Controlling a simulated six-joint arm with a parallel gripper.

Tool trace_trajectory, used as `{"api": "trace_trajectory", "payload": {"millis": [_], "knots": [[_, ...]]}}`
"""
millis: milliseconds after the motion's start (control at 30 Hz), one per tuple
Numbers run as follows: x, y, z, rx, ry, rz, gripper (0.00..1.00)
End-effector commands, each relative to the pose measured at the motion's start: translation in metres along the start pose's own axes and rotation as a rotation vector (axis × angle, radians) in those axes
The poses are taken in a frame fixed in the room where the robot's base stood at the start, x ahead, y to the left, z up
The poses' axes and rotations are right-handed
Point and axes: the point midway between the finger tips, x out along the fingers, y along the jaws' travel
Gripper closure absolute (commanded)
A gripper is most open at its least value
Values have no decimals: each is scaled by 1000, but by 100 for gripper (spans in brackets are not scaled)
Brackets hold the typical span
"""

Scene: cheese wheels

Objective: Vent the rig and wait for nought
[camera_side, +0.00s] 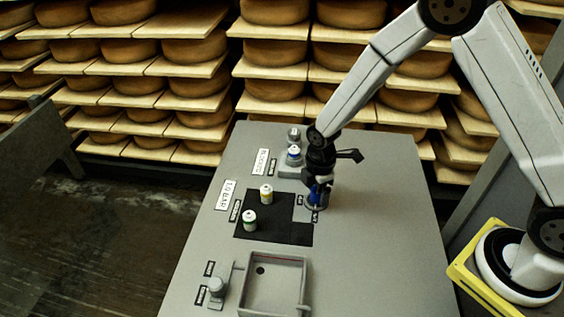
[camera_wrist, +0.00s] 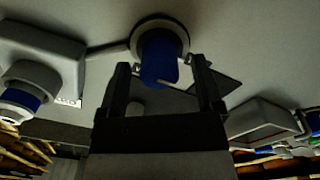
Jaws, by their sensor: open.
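A blue knob (camera_side: 315,199) stands on a round grey base on the grey bench; in the wrist view the blue knob (camera_wrist: 160,60) shows a pale pointer line. My gripper (camera_side: 318,182) is right at this knob. In the wrist view my gripper (camera_wrist: 162,68) is open, with one dark finger on each side of the knob; whether they touch it I cannot tell. A grey block at the back holds a white cylinder with a blue band (camera_side: 293,153), also in the wrist view (camera_wrist: 22,98). I see no readable pressure display.
A yellow-banded cylinder (camera_side: 266,193) and a green-banded cylinder (camera_side: 250,219) stand on black panels. A grey tray (camera_side: 246,306) and a grey knob (camera_side: 216,287) are at the front. White labels (camera_side: 229,194) mark the bench (camera_side: 385,240), whose right side is clear. Cheese shelves stand behind.

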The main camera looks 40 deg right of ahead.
Motion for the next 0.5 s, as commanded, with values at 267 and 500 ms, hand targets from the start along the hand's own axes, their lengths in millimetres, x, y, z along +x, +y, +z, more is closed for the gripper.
{"api": "trace_trajectory", "payload": {"millis": [267,500], "knots": [[3,0,0,0,0,1,16],[3,0,0,0,0,1,63]]}}
